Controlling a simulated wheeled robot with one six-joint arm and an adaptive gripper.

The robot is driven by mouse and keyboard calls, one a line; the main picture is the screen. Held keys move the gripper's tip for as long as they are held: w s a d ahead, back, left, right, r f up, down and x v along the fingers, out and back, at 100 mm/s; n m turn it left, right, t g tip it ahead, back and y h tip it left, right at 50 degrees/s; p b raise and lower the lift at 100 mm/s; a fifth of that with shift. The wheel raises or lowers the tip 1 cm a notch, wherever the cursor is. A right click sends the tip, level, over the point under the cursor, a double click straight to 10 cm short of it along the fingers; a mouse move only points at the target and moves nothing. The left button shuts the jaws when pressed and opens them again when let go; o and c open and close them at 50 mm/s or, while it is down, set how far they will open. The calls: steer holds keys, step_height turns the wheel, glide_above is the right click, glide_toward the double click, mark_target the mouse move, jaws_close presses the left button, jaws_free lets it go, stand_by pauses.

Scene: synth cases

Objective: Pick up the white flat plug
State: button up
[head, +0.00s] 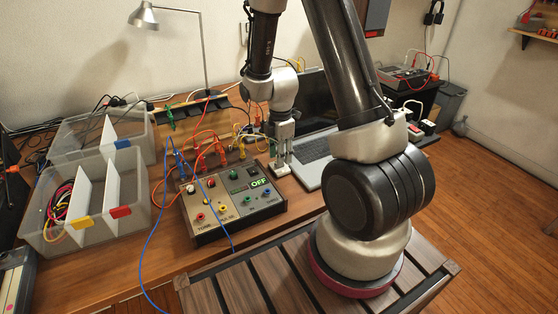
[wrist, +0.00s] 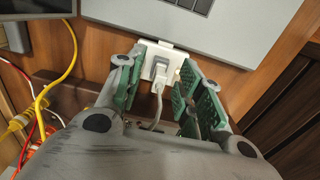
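The white flat plug (wrist: 159,74) shows in the wrist view, seated against a white block (wrist: 174,58) that looks like a socket. A pale cord (wrist: 157,108) runs from the plug back toward my gripper's palm. My gripper (wrist: 162,78) is open, with one green-padded finger on each side of the plug. Space shows between the plug and the right finger; the left finger is closer, and I cannot tell whether it touches. In the head view my gripper (head: 281,152) points down behind the control box, over a small white piece (head: 280,168); the plug is not distinct there.
The control box (head: 232,205) reading "OFF" stands in front of my gripper. A laptop (head: 318,150) lies close on the right. Colored cables and a rack (head: 195,125) stand on the left, with clear bins (head: 85,215) beyond. A yellow cable (wrist: 62,75) runs left in the wrist view.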

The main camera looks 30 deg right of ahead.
steer(key=shift+f, duration=0.7)
jaws_close()
steer(key=shift+r, duration=0.15)
